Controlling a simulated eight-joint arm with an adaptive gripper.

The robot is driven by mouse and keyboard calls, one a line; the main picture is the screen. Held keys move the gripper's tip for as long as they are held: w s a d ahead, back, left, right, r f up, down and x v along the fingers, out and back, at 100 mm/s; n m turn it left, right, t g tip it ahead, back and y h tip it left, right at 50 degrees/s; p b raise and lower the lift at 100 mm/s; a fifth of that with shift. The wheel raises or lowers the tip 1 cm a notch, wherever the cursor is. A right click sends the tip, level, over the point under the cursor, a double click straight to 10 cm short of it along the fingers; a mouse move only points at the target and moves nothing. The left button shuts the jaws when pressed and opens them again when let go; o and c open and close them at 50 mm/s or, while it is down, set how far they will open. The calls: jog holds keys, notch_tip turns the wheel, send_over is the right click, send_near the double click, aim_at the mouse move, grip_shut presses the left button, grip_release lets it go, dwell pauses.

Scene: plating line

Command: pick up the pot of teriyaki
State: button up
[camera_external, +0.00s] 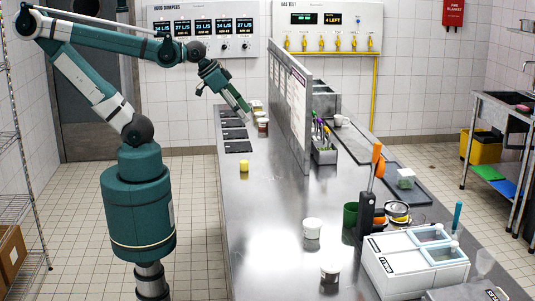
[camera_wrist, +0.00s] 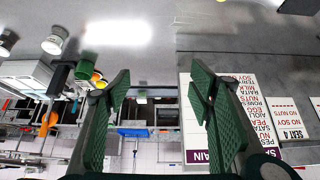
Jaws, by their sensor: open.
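I cannot read which pot is the teriyaki. A white pot with a dark label (camera_wrist: 55,41) shows upper left in the wrist view. Small dark-bodied pots (camera_external: 262,126) stand at the counter's far left end, close to my gripper in the picture. My gripper (camera_external: 242,104) is raised and tilted down toward that end. Its green fingers are spread and empty in the wrist view (camera_wrist: 157,82).
A tall menu divider (camera_external: 290,100) stands along the counter. Dark mats (camera_external: 236,134) and a yellow cup (camera_external: 244,165) lie left of it. A green cup (camera_external: 350,214), an orange-topped stand (camera_external: 366,200) and white bins (camera_external: 400,270) crowd the right front. The front-left counter is clear.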

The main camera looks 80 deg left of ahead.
jog(key=w+d+r+m+g+h+p, duration=0.1)
jog(key=w+d+r+m, duration=0.1)
jog(key=w+d, duration=0.4)
jog(key=w+d+r+m+g, duration=0.1)
jog(key=w+d+r+m, duration=0.15)
jog(key=w+d, duration=0.35)
jog(key=w+d+f+m+g+p, duration=0.15)
jog(key=w+d, duration=0.25)
jog(key=d, duration=0.5)
jog(key=w+d+f+m+g, duration=0.1)
jog(key=w+d+f+m, duration=0.2)
jog(key=d, duration=0.6)
jog(key=m+g+y+p, duration=0.1)
jog(key=m+g+p, duration=0.15)
jog(key=m, duration=0.55)
send_over(331, 264)
jog(key=f, duration=1.8)
jog(key=shift+w+a+f+b, duration=0.15)
jog(key=shift+a+f+b, duration=0.1)
jog(key=shift+f+b, duration=0.1)
jog(key=shift+d+f, duration=0.15)
jog(key=shift+d, duration=0.05)
jog(key=shift+f, duration=1.25)
